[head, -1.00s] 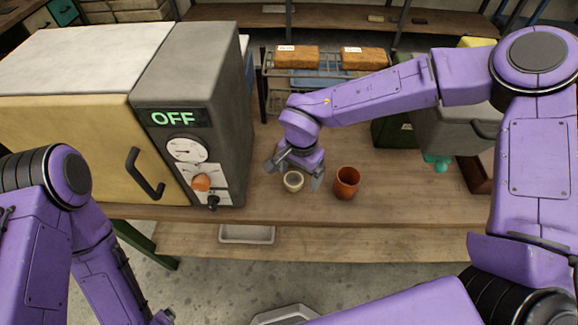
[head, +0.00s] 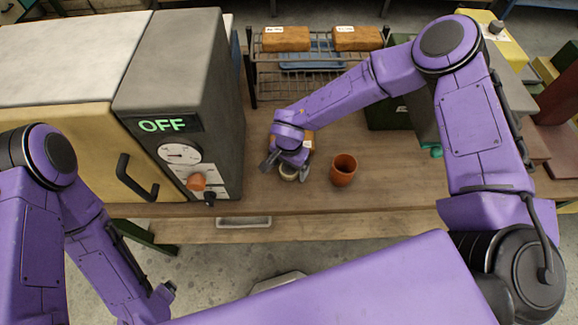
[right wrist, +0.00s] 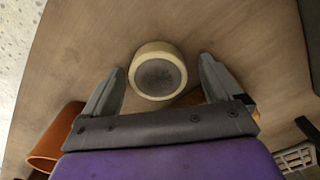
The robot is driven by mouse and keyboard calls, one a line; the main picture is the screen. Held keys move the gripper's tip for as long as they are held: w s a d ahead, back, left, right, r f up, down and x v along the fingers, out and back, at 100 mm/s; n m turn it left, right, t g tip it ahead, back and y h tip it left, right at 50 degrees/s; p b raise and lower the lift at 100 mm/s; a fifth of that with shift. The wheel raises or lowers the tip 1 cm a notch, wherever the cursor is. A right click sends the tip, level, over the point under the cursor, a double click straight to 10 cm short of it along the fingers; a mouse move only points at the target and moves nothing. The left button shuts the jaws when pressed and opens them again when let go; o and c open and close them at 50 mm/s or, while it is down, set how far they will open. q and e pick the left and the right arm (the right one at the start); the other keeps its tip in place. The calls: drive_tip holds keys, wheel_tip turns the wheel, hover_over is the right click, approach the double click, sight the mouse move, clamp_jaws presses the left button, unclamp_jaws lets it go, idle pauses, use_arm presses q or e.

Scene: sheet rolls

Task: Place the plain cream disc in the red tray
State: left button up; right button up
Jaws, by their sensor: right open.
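A small round cream piece (head: 288,174) with a grey recessed middle stands on the wooden table; it shows clearly in the right wrist view (right wrist: 158,72). I take it for the cream disc. My right gripper (head: 286,171) is open, pointing down above it. In the right wrist view the fingers (right wrist: 162,68) are on either side of the piece, with gaps. My left arm is at the lower left of the head view; its fingers do not show. No clear red tray shows; dark reddish-brown pieces (head: 552,148) lie at the far right.
An orange-brown cup (head: 344,170) stands just right of my right gripper. A grey oven marked OFF (head: 178,110) stands to the left. A wire rack (head: 310,75) with labelled brown blocks (head: 286,39) is behind. The table's front strip is clear.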

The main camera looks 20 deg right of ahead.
drive_tip(key=shift+s+r, duration=0.1)
drive_tip(key=shift+s, duration=0.1)
drive_tip(key=shift+c, duration=0.2)
drive_tip(key=c, duration=1.2)
drive_tip(key=shift+w, duration=0.1)
